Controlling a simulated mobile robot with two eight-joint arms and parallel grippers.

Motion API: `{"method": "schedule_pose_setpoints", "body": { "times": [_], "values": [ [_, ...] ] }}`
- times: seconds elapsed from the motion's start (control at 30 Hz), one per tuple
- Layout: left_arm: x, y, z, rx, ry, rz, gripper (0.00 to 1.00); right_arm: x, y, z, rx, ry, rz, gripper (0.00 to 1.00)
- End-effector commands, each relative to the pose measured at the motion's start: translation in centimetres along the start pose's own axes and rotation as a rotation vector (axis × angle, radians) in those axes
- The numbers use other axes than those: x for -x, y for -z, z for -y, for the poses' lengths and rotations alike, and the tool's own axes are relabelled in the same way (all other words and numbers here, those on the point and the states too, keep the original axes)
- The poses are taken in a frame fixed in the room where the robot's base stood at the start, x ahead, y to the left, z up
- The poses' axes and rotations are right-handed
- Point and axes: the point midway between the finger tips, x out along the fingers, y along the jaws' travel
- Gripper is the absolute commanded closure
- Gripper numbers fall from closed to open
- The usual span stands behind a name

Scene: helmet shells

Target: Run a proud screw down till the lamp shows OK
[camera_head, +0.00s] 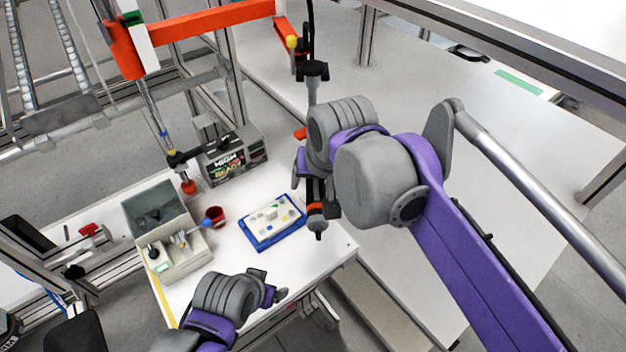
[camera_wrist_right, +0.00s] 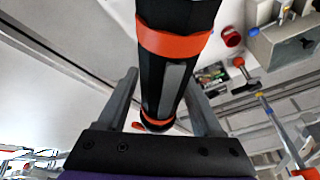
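A white plate (camera_head: 274,216) with several small coloured spots sits in a blue tray (camera_head: 262,245) on the white table. I cannot make out which screw stands proud. A black power screwdriver with orange rings (camera_head: 316,222) hangs upright at the table's right edge, right of the tray; it also shows in the right wrist view (camera_wrist_right: 176,85). My right gripper (camera_head: 308,168) has its fingers on either side of the screwdriver body, seemingly closed on it. My left gripper (camera_head: 271,285) is empty and its fingers look apart, near the front edge. No lamp reading OK is legible.
An orange beam (camera_head: 212,20) crosses above.

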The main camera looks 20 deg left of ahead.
Motion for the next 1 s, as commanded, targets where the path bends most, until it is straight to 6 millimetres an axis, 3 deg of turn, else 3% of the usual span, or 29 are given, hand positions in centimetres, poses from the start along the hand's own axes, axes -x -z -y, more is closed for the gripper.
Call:
{"method": "schedule_pose_setpoints", "body": {
  "times": [0.03,0.3,0.37,1.0],
  "values": [
    [0.0,0.0,0.0,0.0,0.0,0.0,0.15,0.01,0.0,0.0,0.0,0.0,0.0,0.44],
    [0.0,0.0,0.0,0.0,0.0,0.0,0.15,0.02,0.0,0.0,0.0,0.0,0.0,0.92],
    [0.0,0.0,0.0,0.0,0.0,0.0,0.15,0.02,0.0,0.0,0.0,0.0,0.0,1.0],
    [0.0,0.0,0.0,0.0,0.0,0.0,0.15,0.02,0.0,0.0,0.0,0.0,0.0,1.0]
  ]
}}
